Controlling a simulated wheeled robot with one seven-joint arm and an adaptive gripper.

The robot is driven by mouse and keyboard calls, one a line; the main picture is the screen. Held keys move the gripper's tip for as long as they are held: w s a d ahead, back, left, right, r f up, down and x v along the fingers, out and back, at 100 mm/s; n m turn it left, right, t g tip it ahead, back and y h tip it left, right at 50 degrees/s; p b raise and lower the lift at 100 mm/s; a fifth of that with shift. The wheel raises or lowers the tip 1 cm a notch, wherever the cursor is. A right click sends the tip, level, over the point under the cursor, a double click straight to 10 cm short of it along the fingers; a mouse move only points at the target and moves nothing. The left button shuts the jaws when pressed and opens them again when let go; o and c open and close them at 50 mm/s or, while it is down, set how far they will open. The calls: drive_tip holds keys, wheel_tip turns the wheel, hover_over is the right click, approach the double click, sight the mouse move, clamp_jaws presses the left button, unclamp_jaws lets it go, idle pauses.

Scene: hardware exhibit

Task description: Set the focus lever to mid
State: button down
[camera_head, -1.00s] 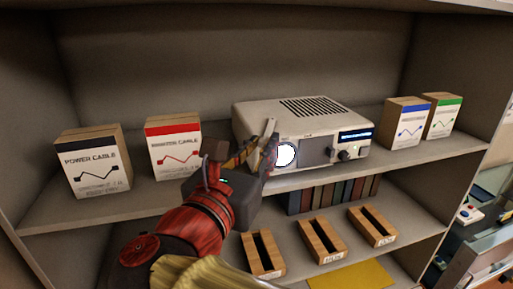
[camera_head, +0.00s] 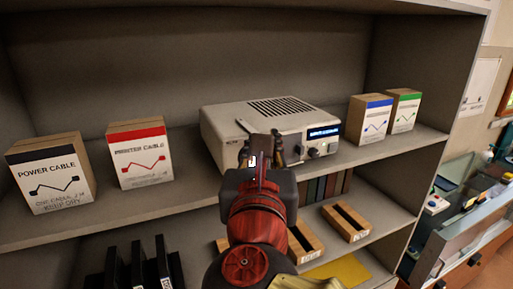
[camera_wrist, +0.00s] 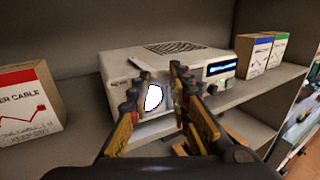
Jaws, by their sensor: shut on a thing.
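The beige projector (camera_head: 290,125) stands on the upper shelf, with a vented top and a lit blue display on its front. It also shows in the wrist view (camera_wrist: 165,60). My gripper (camera_head: 262,150) is at the left part of its front. In the wrist view my gripper (camera_wrist: 155,85) has its fingers apart on either side of the bright white round lens (camera_wrist: 153,98). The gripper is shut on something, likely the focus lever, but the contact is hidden. A small pale tilted strip near the projector's left front may be the lever; I cannot tell its setting.
Power cable (camera_head: 51,172) and printer cable (camera_head: 140,153) boxes stand left of the projector. Blue-banded (camera_head: 370,119) and green-banded (camera_head: 403,111) boxes stand right. Wooden slotted holders (camera_head: 347,222) and upright dark books (camera_head: 325,187) are on the shelf below.

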drive_tip(key=shift+d, duration=0.1)
drive_tip(key=c, duration=1.8)
unclamp_jaws()
drive_tip(key=shift+d, duration=0.1)
drive_tip(key=shift+o, duration=0.8)
drive_tip(key=s+a, duration=0.2)
drive_tip(key=s, duration=1)
